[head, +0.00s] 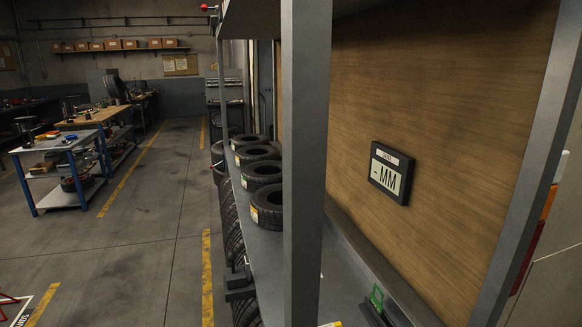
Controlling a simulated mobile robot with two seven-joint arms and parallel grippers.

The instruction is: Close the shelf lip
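The nearest tyre (267,206) has a yellow label. The shelf's long left edge faces the open floor. I cannot make out a separate lip there or tell whether it is open or shut. A dark block-like fitting (240,284) sits by that edge near the bottom. A thick grey upright post (305,150) stands close in front and hides part of the shelf. Neither of my grippers is in view.
More tyres (230,215) stand below the shelf. A blue-legged work table (60,150) stands at the left. The floor (150,240) between is clear, with yellow lines.

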